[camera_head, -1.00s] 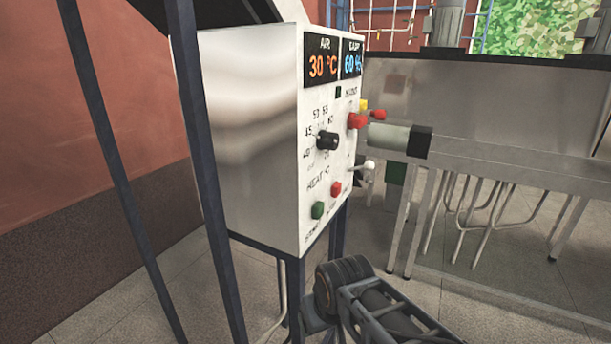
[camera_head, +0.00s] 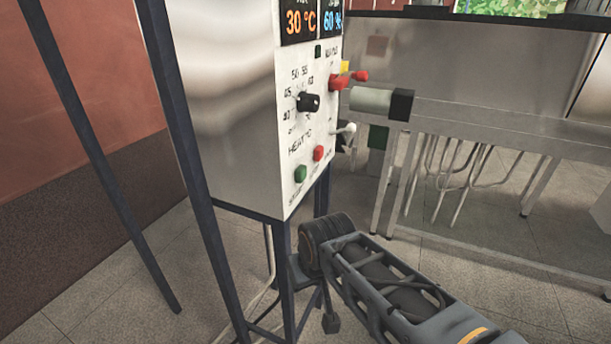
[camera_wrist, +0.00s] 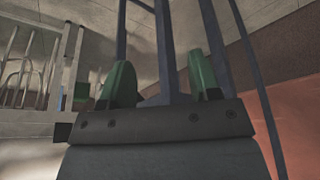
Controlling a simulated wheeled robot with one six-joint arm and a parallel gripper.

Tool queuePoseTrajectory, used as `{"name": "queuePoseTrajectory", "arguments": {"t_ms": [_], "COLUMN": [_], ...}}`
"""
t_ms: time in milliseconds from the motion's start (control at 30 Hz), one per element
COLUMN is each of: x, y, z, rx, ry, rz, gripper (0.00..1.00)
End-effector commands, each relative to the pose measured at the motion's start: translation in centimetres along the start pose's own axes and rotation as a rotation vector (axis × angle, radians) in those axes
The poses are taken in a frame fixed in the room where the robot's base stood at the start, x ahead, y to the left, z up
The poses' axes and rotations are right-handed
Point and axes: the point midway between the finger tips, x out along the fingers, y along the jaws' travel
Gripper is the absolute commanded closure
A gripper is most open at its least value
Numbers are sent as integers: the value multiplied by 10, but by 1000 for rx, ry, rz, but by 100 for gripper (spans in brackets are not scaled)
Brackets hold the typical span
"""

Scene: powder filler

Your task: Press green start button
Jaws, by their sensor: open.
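The green start button (camera_head: 300,174) sits low on the front of the white control panel (camera_head: 304,140) in the head view. The red button (camera_head: 318,153) is just up and right of it. My arm comes in from the lower right, with its joint below and right of the panel, apart from the buttons. My gripper (camera_wrist: 160,76) shows in the wrist view with two green-tipped fingers spread apart and nothing between them. I cannot make out the green button in the wrist view. The fingers are not clear in the head view.
A black dial (camera_head: 308,102) and a red knob (camera_head: 339,82) stick out above the buttons. Dark blue frame legs (camera_head: 283,270) stand under the panel. A steel table (camera_head: 480,110) is behind at the right. Open tiled floor lies below.

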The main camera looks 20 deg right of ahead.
Motion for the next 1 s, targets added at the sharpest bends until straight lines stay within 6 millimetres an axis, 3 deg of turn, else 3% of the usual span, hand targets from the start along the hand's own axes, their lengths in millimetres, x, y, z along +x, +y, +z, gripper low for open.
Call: {"name": "queuePoseTrajectory", "arguments": {"t_ms": [67,567,1000], "x": [0,0,0], "y": [0,0,0], "z": [0,0,0], "rx": [0,0,0], "ry": [0,0,0], "rz": [0,0,0], "gripper": [51,99,100]}}
